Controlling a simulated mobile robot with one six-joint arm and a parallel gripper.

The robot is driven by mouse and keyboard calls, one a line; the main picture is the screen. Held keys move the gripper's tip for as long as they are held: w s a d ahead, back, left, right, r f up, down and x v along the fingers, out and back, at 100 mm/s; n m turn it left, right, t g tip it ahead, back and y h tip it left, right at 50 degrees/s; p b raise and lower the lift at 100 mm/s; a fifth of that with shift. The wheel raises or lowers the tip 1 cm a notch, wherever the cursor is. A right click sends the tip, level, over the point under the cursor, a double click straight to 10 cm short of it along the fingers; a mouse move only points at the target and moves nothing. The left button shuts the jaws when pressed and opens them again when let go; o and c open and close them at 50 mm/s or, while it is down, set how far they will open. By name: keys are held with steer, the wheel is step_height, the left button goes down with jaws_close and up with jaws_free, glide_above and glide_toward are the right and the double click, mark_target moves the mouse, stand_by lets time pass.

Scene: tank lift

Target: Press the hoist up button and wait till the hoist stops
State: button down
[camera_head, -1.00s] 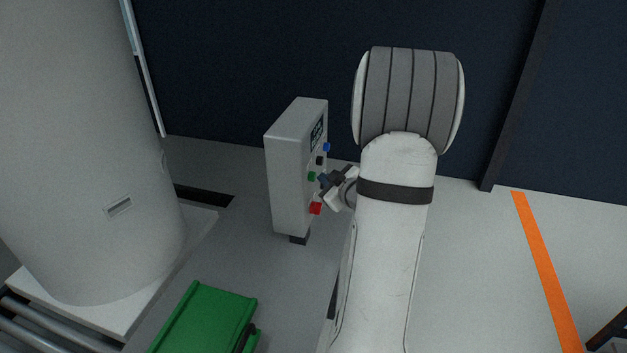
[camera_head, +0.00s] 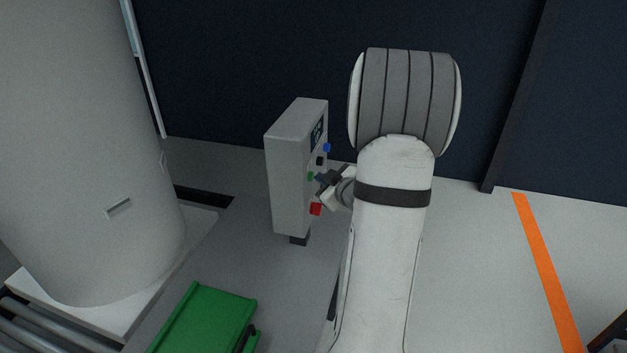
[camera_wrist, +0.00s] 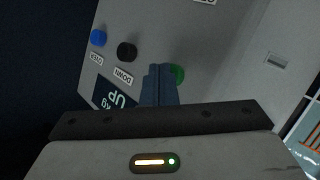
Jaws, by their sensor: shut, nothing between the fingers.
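A grey control box (camera_head: 290,170) stands left of my arm, with blue, black, green and red buttons on its face. The green button (camera_head: 310,176) also shows in the wrist view (camera_wrist: 178,74), partly hidden behind my fingertips. My gripper (camera_head: 320,179) is shut and empty, its fingertips at the green button (camera_wrist: 160,70). Whether they press it cannot be told. The black button (camera_wrist: 126,51) has a DOWN label. The green button's own label is hidden.
A large pale tank (camera_head: 85,150) stands at the left on a white base. Metal rollers (camera_head: 40,335) and a green tray-like part (camera_head: 205,320) are at lower left. The red button (camera_head: 315,209) sits just below my fingers.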

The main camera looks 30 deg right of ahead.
steer(key=shift+w+a+r, duration=0.1)
steer(key=shift+w+a, duration=0.2)
stand_by(0.7)
steer(key=shift+s+d, duration=0.1)
steer(key=shift+s, duration=0.05)
steer(key=shift+s+d, duration=0.5)
steer(key=shift+s, duration=0.05)
steer(key=s+d, duration=0.4)
steer(key=shift+s, duration=0.3)
stand_by(0.5)
